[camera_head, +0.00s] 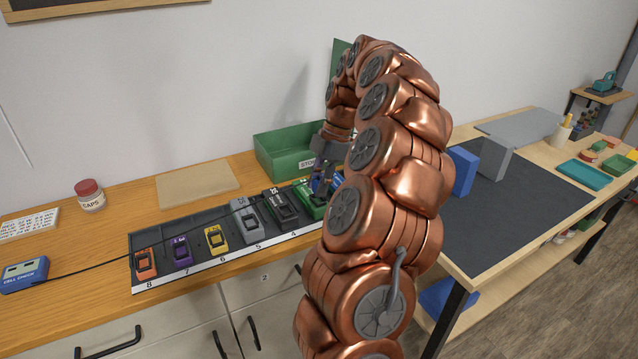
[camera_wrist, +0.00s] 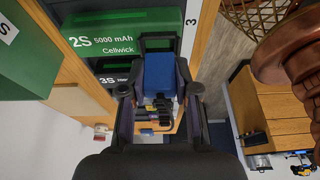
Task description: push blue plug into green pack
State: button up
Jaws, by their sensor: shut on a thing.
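The green pack (camera_head: 308,201) sits in the dark rack, partly hidden by my arm. In the wrist view the green pack (camera_wrist: 110,35) is labelled 2S 5000 mAh Cellwick and has a dark socket frame at its right end. My gripper (camera_wrist: 159,92) is shut on the blue plug (camera_wrist: 160,72), one finger on each side. The plug's far end is close to the dark socket frame; I cannot tell whether it is inside or only near it. In the head view my gripper (camera_head: 326,172) is above the rack's right part, largely hidden.
The rack (camera_head: 190,232) holds several other packs in a numbered row. A green storage bin (camera_head: 285,148) stands behind it. A black cable runs from the blue cell checker (camera_head: 24,275) across the rack. A second bench (camera_head: 510,210) is at right.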

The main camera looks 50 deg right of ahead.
jog(key=shift+f+b, duration=0.55)
jog(key=shift+f, duration=0.35)
jog(key=o, duration=1)
jog(key=shift+r, duration=0.1)
jog(key=v, duration=0.7)
jog(key=shift+d+r, duration=0.1)
jog(key=shift+r, duration=0.1)
dwell(0.3)
